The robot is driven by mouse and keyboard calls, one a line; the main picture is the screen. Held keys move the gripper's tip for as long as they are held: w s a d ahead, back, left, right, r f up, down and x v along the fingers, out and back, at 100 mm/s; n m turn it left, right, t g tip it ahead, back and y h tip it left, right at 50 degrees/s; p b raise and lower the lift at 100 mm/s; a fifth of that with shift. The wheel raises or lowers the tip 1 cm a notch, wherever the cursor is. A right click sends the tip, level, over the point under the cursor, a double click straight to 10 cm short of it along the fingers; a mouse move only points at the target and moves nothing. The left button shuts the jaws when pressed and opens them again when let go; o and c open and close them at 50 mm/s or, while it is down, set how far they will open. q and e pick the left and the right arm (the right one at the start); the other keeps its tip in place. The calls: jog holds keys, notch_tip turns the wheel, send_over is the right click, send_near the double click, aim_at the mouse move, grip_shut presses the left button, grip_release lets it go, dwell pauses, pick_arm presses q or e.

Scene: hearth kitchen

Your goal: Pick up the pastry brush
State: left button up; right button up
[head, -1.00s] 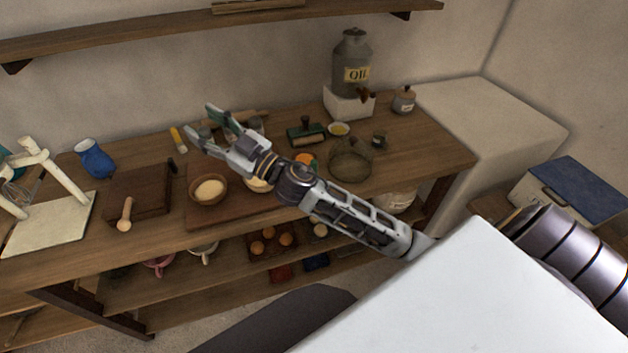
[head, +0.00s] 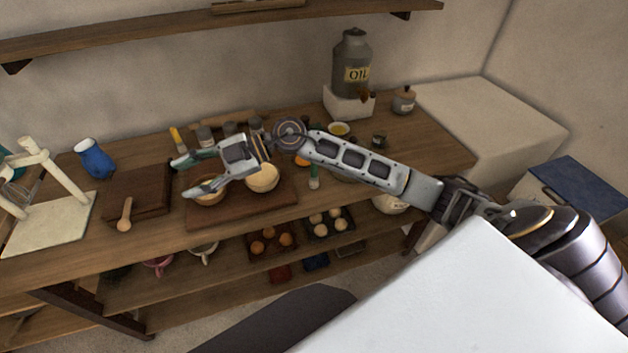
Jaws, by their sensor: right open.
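A slim item with a yellow handle and a pale lower end (head: 177,138), which looks like the pastry brush, is at the back of the wooden worktop, left of some small jars. It is too small to be sure. My right gripper (head: 182,177) is open and empty, reaching in from the right with its fingers pointing left. Its upper finger is just below the yellow-handled item in the picture, apart from it. The lower finger overlaps a wooden bowl (head: 209,198), partly hiding it. My left gripper is not in view.
A second bowl (head: 262,181) stands on the board (head: 240,212) under my wrist. A small green-and-white item (head: 314,179) stands right of it. A dark wooden board (head: 139,190), wooden spoon (head: 125,213) and blue jug (head: 94,158) are left. An oil can (head: 352,65) stands behind.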

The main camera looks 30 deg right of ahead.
jog(key=w+d+f+g+h, duration=0.1)
jog(key=d+f+g+h, duration=0.1)
jog(key=d+f+h, duration=0.3)
jog(key=m+h, duration=0.7)
jog(key=h, duration=0.4)
send_over(314, 174)
jog(key=d, duration=0.1)
jog(key=shift+w+d+f+g, duration=0.1)
jog(key=shift+w+f+g, duration=0.3)
jog(key=shift+f, duration=0.35)
notch_tip(314, 174, down, 8)
jog(key=shift+w+f, duration=0.1)
jog(key=shift+f, duration=0.25)
jog(key=shift+p, duration=0.3)
